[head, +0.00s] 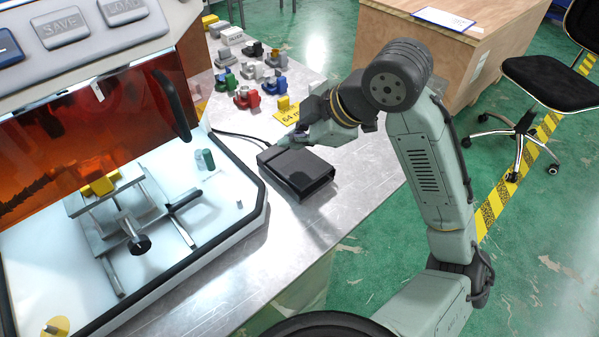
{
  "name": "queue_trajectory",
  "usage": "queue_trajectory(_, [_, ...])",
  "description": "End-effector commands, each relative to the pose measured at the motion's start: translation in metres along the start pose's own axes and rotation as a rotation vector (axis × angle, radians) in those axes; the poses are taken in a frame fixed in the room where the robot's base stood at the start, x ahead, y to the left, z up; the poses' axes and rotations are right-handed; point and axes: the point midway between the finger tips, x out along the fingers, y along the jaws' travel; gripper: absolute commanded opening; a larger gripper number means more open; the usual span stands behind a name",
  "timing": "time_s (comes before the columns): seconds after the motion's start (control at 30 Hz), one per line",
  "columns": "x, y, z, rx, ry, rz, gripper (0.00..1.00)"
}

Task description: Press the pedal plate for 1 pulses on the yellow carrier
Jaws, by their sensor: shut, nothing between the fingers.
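The pedal (312,176) is a black box-like unit with a cable, lying on the metal table in front of the machine. My gripper (284,141) is at the pedal's far edge, shut and empty. The fingertips are small and partly dark here, so I cannot tell whether they touch the plate. A yellow carrier (103,185) sits on a metal fixture (120,208) inside the machine, under the raised orange window. Another small yellow block (284,103) stands on a yellow label on the table.
The machine (225,232) with its black-edged opening fills the left. Several red, blue, green and grey parts (246,97) stand at the back of the table. A wooden crate (450,45) and a black chair (552,83) are beyond my arm.

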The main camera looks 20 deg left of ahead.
Motion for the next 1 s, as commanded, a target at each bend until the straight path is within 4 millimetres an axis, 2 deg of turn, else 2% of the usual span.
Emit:
queue_trajectory(0.03, [0.0098,-0.0064,0.0066,0.001,0.001,0.0,0.0])
queue_trajectory(0.2, [0.0187,-0.0129,0.0133,0.0,0.001,0.002,0.0])
queue_trajectory(1.0, [0.0188,-0.0134,0.014,0.0,0.0,0.001,0.0])
